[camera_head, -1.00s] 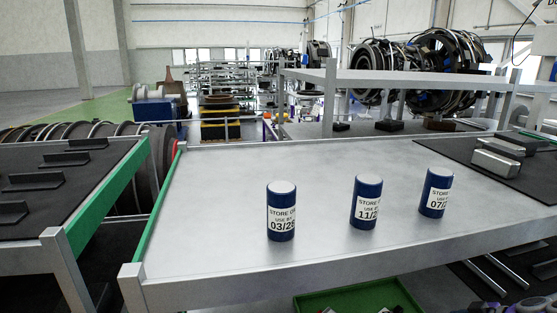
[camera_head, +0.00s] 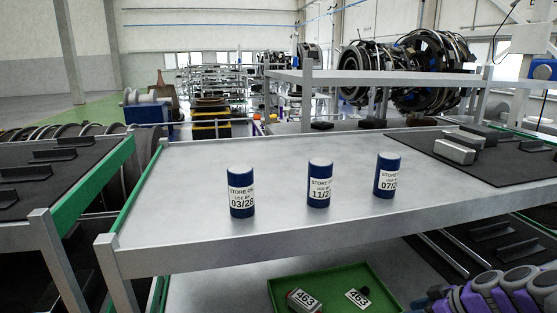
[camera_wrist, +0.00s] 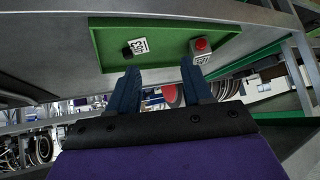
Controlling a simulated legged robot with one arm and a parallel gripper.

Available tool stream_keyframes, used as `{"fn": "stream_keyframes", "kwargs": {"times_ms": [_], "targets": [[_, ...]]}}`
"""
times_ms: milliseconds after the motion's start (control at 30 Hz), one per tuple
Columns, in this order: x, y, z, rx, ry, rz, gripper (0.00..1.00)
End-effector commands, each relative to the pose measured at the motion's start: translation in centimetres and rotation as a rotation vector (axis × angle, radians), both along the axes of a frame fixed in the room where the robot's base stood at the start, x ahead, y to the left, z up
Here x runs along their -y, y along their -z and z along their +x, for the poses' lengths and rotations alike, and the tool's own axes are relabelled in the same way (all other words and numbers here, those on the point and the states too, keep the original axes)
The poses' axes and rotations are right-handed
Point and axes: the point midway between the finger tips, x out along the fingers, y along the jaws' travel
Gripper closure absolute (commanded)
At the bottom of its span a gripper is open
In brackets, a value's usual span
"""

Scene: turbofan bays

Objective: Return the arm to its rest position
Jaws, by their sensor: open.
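My arm (camera_head: 495,292), purple and grey, shows at the lower right of the head view, beside the front of the metal bench. My gripper is not clear there. In the wrist view my gripper (camera_wrist: 158,66) has its two dark blue fingers spread apart with nothing between them. Beyond the fingertips is a green tray (camera_wrist: 110,64). It holds a small dark part with a white 463 label (camera_wrist: 138,46) and a grey block with a red round face (camera_wrist: 201,47). The fingers overlap the tray's near edge in the picture; I cannot tell the distance.
Three blue cans, 03/28 (camera_head: 241,191), 11/2 (camera_head: 319,183) and 07/2 (camera_head: 387,175), stand upright on the bench top (camera_head: 200,225). The green tray (camera_head: 330,285) lies on the lower shelf. A black mat (camera_head: 440,167) with metal blocks is at right. Another bench (camera_head: 75,190) stands left.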

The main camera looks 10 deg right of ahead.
Motion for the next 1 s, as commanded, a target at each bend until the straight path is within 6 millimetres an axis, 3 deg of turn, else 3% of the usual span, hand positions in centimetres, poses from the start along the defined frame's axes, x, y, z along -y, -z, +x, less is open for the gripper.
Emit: {"fn": "stream_keyframes", "kwargs": {"times_ms": [267, 400, 500, 600, 767, 900, 1000], "targets": [[-11.3, -1.6, -0.4, -0.157, -0.09, 0.03, 0.5], [-18.8, -1.9, -3.3, -0.305, -0.115, 0.01, 0.5], [-23.0, -1.4, -6.4, -0.419, -0.1, -0.026, 0.5], [-25.9, -0.5, -10.1, -0.532, -0.06, -0.072, 0.5], [-28.4, 1.4, -16.2, -0.682, 0.066, -0.17, 0.5], [-28.6, 3.2, -21.5, -0.777, 0.221, -0.254, 0.5], [-28.4, 4.1, -24.3, -0.814, 0.33, -0.297, 0.5]]}}
